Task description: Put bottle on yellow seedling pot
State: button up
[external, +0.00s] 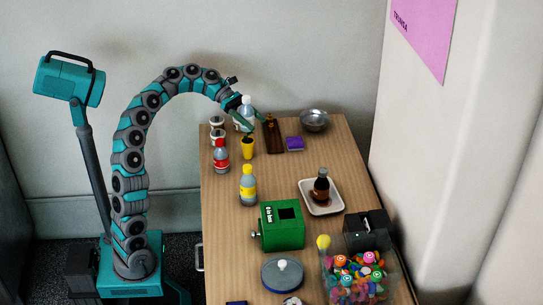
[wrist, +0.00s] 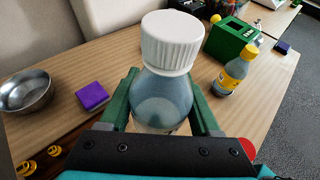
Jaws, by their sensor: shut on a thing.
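A clear bottle with a white cap (external: 246,101) is between the green fingers of my gripper (external: 241,113), at the far left part of the table. In the wrist view the bottle (wrist: 163,92) stands upright between the fingers of my gripper (wrist: 162,98), which are shut on its body. I cannot tell whether its base touches the table. The yellow seedling pot (external: 248,150), with a small plant, stands just in front of the held bottle in the external view. I do not see the pot in the wrist view.
A red-labelled bottle (external: 221,157) and small jars (external: 217,127) stand left of the pot. A yellow-capped bottle (external: 248,188) stands in front. A brown rack (external: 273,137), purple block (external: 294,143) and metal bowl (external: 314,120) are right. A green box (external: 283,230) is nearer.

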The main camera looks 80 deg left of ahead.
jog(key=shift+f, duration=2.35)
jog(key=shift+f, duration=0.15)
jog(key=o, duration=1.3)
jog(key=shift+s+a+r, duration=0.15)
jog(key=shift+s+r, duration=0.05)
jog(key=shift+r, duration=0.15)
jog(key=v, duration=1.1)
jog(key=shift+s+a, duration=0.1)
jog(key=shift+a, duration=0.05)
